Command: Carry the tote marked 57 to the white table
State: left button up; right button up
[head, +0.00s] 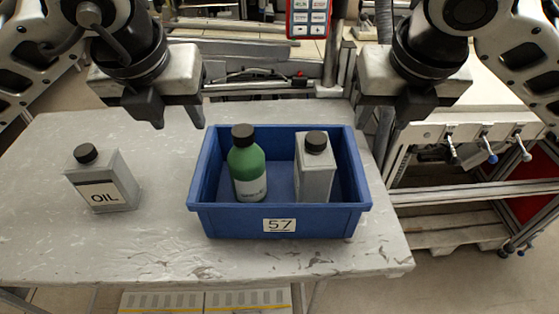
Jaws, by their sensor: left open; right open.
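The blue tote (327,220) with a white label reading 57 stands on a pale, worn table (120,245), near its right side. Inside the tote, a green bottle (246,168) with a black cap stands at the left. A grey container (315,172) with a black cap stands at the right. My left gripper (177,114) is open and empty, beyond the tote's far left corner. My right gripper (384,114) is open and empty, beyond its far right corner. Neither gripper visibly holds the tote.
A grey can marked OIL (104,184) stands on the table left of the tote. A metal frame with clamps (455,150) stands to the right, past a gap of floor. The table's front left part is clear.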

aim_at(202, 159)
pick_arm(q)
jog(key=x, duration=1.5)
jog(key=shift+s+f, duration=0.1)
jog(key=shift+f, duration=0.2)
pick_arm(e)
jog(key=x, duration=1.5)
jog(key=shift+s+f, duration=0.1)
jog(key=shift+f, duration=0.2)
pick_arm(q)
grip_shut()
pick_arm(e)
grip_shut()
pick_arm(q)
jog(key=shift+r, duration=0.15)
pick_arm(e)
jog(key=shift+r, duration=0.15)
